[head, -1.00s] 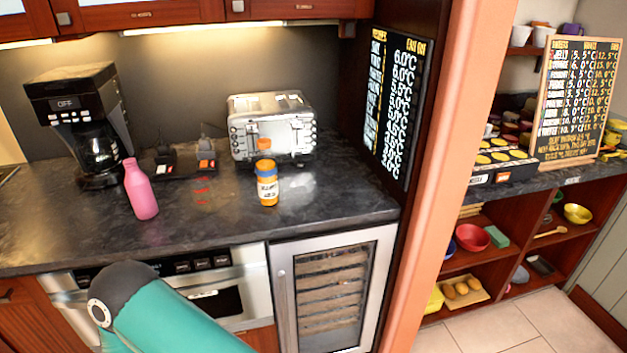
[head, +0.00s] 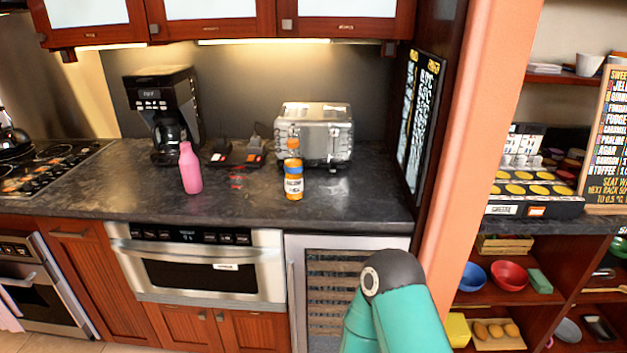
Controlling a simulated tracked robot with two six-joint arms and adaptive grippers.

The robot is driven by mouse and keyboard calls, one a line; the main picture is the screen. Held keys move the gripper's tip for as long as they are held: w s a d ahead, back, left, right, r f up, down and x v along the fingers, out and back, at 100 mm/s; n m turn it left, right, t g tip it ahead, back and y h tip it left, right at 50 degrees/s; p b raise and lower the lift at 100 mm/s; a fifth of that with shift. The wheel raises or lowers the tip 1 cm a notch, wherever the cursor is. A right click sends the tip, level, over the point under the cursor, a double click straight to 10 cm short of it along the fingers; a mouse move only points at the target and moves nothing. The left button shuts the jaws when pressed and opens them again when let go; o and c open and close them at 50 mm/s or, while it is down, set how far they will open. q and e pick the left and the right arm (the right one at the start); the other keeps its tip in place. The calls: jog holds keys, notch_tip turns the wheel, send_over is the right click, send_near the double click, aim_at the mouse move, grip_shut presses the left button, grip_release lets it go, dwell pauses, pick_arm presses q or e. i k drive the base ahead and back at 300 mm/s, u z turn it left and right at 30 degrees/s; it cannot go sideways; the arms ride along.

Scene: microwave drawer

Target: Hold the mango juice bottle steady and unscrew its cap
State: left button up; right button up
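A small orange bottle (head: 293,187) with a blue band near its top and a white label stands upright on the dark counter, in front of the toaster. Its label is too small to read, so I cannot tell for sure that it is the mango juice. A pink bottle (head: 190,168) stands upright to its left, apart from it. Neither bottle is touched by a gripper. One of my teal arm links with a black joint shows at the lower right, below the counter. Both grippers are out of view.
A coffee maker (head: 165,115) and a silver toaster (head: 314,133) stand behind the bottles. Small dark items (head: 238,156) lie between them. The counter (head: 245,205) is clear in front of the bottles. An orange pillar (head: 480,130) rises at the right, with shelves beyond.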

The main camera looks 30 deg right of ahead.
aim_at(293, 163)
jog(key=z, duration=0.5)
jog(key=i, duration=1.45)
jog(key=u, duration=0.45)
